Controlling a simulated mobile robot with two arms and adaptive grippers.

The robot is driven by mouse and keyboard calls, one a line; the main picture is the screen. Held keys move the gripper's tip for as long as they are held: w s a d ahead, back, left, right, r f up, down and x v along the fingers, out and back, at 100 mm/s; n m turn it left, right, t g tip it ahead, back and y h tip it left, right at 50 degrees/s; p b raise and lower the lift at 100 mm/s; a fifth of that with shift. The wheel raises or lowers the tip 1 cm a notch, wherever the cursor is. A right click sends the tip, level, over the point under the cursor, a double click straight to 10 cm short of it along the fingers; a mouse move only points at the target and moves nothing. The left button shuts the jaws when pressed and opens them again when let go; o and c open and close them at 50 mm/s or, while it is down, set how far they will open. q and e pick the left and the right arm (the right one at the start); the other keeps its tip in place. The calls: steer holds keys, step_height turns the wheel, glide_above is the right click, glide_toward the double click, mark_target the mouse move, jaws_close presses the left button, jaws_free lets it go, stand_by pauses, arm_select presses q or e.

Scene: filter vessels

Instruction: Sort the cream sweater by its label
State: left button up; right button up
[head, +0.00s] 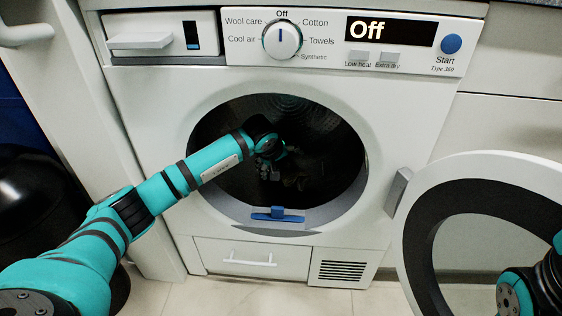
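No cream sweater or label is visible in the head view. A white tumble dryer (140,88) stands in front of me with its round door open. My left arm comes in from the left and reaches through the opening into the dark drum (315,118). My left gripper (290,178) is inside the drum, dark against dark, and I cannot tell whether its fingers are open or shut or touch anything. Part of my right arm shows at the lower right edge, in front of the door; its gripper is out of view.
The open dryer door (421,240) hangs out to the right. A blue latch piece (277,213) sits on the opening's lower rim. The dial (282,41) points to Off, and the display (390,31) reads Off. A dark rounded bin (35,200) stands at left.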

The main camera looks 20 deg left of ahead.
arm_select(q)
steer(key=v, duration=0.7)
steer(key=shift+s+r, duration=0.2)
